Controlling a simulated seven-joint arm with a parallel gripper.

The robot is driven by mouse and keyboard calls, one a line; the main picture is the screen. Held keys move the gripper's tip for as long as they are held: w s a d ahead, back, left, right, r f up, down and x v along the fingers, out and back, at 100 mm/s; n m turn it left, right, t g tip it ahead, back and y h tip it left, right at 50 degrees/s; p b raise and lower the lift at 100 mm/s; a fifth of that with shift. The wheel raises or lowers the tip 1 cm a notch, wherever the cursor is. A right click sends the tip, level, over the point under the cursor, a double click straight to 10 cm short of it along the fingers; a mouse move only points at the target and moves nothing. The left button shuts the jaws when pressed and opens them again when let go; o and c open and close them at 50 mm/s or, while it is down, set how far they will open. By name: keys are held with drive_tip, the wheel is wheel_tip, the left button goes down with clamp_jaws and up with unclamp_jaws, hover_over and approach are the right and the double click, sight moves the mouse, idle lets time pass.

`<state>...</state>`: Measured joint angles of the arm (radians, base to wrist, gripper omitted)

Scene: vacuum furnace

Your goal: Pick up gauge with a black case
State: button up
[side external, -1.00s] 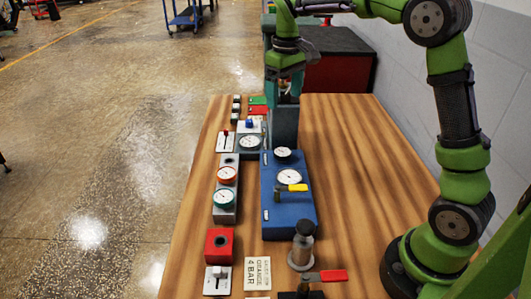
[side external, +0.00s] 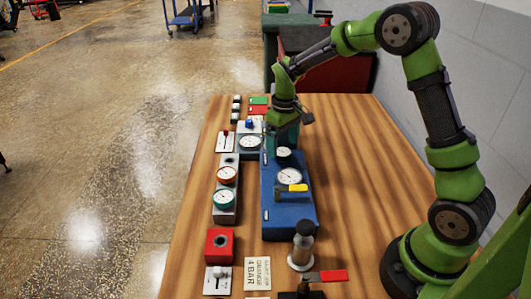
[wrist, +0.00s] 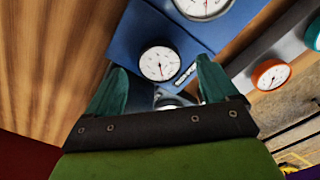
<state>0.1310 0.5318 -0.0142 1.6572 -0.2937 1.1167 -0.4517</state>
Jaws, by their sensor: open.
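The gauge with a black case (side external: 283,153) is small and round with a white dial. It sits on the far part of the blue panel (side external: 305,214). In the wrist view the black-cased gauge (wrist: 160,62) shows face-on, with its dark rim clear. My gripper (side external: 281,140) is just beyond and above it, pointing down. In the wrist view the two teal fingers of my gripper (wrist: 160,68) are wide apart, with the gauge showing between and ahead of their tips. The gripper holds nothing I can see, and I cannot make out any contact.
A larger white gauge (side external: 289,176) and a yellow handle (side external: 292,188) are nearer on the blue panel. Orange (side external: 226,174) and teal (side external: 223,198) gauges stand left. Another white-dialled gauge (side external: 249,141) is left of my gripper. Bare wooden table (side external: 365,190) lies right.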

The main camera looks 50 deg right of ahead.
wheel_tip(320, 180, down, 2)
drive_tip(key=shift+f, duration=0.1)
drive_tip(key=c, duration=1.2)
drive_tip(key=shift+r, duration=0.2)
